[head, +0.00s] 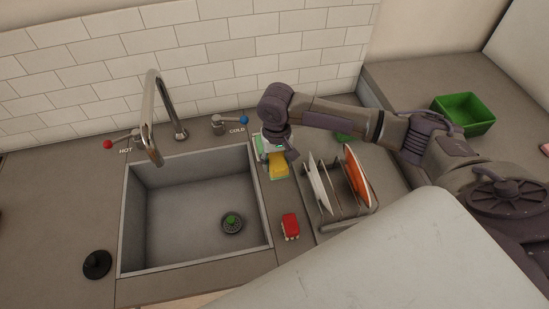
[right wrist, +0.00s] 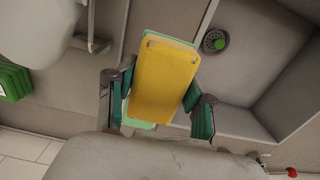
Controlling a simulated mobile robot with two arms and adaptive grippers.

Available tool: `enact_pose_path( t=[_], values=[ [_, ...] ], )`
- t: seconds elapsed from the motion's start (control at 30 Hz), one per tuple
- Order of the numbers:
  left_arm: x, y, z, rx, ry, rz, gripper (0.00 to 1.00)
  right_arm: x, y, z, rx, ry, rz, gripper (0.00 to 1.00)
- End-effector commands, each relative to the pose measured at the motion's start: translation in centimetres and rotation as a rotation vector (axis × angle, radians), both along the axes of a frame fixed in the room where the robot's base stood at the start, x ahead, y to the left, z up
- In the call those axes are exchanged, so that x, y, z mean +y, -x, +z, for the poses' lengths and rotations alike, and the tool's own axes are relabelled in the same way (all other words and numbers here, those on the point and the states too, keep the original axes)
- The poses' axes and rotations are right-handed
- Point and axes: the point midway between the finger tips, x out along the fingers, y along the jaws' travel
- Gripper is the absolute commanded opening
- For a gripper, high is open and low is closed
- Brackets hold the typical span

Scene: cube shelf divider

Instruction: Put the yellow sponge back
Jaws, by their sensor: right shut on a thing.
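The yellow sponge (head: 278,168) is at the counter strip by the sink's right edge. In the right wrist view the sponge (right wrist: 163,82) fills the space between the fingers, with light green showing along its edges. My right gripper (head: 277,147) reaches in from the right above that strip and is shut on the sponge; its teal fingers show on both sides of it in the right wrist view (right wrist: 160,108). A pale green and white thing (head: 262,146) shows beside the gripper, partly hidden. Whether the sponge touches it, I cannot tell. My left gripper is out of view.
The sink (head: 190,210) lies left of the gripper, with a tall faucet (head: 150,115) and a blue cold handle (head: 243,119) close by. A red item (head: 290,226) stands nearer. A rack with plates (head: 358,178) is right. A green bin (head: 466,114) is further right.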

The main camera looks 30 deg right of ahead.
Motion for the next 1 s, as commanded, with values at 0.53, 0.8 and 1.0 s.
enact_pose_path(
  t=[0.53,0.8,1.0],
  values=[
    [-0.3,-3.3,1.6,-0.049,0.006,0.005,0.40,-0.1,0.0,0.2,0.002,0.001,-0.002,0.03],
    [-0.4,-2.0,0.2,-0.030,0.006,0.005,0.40,0.0,0.0,-3.2,0.001,0.001,-0.002,0.03],
    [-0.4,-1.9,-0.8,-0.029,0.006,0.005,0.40,-0.1,0.0,-5.6,0.000,0.001,-0.002,0.03]
  ],
)
